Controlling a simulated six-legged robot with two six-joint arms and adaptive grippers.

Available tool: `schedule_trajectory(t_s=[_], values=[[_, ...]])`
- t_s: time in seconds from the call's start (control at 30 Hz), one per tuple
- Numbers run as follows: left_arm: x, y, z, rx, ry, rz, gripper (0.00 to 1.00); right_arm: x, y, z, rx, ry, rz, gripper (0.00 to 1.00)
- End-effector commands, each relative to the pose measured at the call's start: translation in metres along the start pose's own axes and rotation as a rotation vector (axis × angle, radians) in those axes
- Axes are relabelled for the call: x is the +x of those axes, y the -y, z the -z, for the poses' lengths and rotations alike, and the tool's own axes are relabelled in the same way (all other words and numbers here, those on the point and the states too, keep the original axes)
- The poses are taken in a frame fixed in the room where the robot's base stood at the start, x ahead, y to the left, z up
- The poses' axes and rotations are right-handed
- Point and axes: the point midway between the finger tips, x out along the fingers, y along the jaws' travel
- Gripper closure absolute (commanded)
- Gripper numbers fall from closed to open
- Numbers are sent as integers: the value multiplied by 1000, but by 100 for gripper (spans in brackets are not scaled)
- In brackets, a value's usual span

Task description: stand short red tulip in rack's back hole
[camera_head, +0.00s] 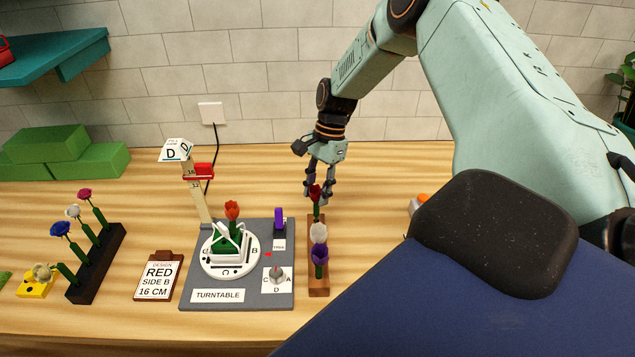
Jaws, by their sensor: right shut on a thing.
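The short red tulip (315,194) is between the fingers of my right gripper (321,190), which is shut on it. It is upright over the back end of the brown wooden rack (318,292). Its green stem runs down toward the back hole; I cannot tell whether its foot is in the hole. A white tulip (319,233) and a purple tulip (320,255) stand in the rack in front of it. My left gripper is not in view.
Left of the rack is a grey turntable station (200,294) with an orange-red flower (232,210) and a tall ruler post. A card (158,277) and a dark rack (98,262) with several flowers are farther left.

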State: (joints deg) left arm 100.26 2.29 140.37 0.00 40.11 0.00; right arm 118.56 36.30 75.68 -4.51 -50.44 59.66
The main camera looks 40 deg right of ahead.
Motion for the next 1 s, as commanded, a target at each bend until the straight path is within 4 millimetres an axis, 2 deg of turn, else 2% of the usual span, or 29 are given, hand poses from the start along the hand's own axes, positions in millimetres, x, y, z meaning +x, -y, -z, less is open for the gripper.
schedule_trajectory(t_s=[1.0], values=[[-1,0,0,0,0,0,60,5,0,2,-1,-1,0,80]])
